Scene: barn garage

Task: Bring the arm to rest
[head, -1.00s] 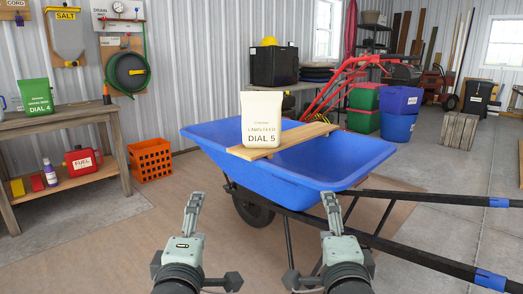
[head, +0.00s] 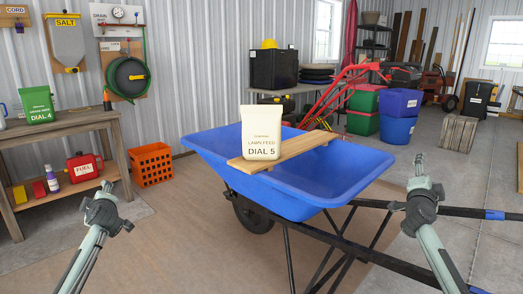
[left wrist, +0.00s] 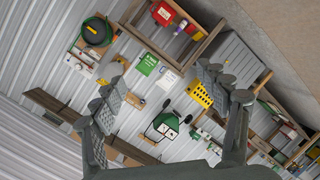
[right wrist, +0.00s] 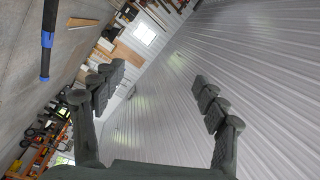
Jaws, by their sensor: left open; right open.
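My left gripper (head: 104,192) is raised at the lower left of the head view, in front of the workbench and apart from it. In the left wrist view its two fingers (left wrist: 160,95) are spread wide with nothing between them. My right gripper (head: 420,168) is raised at the right of the head view, near the wheelbarrow's handles in the picture. In the right wrist view its fingers (right wrist: 155,95) are spread apart and empty.
A blue wheelbarrow (head: 290,198) stands in the middle, with a board (head: 305,146) across it and a "DIAL 5" lawn feed bag (head: 261,133) upright on the board. A workbench (head: 75,118) stands left, an orange crate (head: 151,165) beside it.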

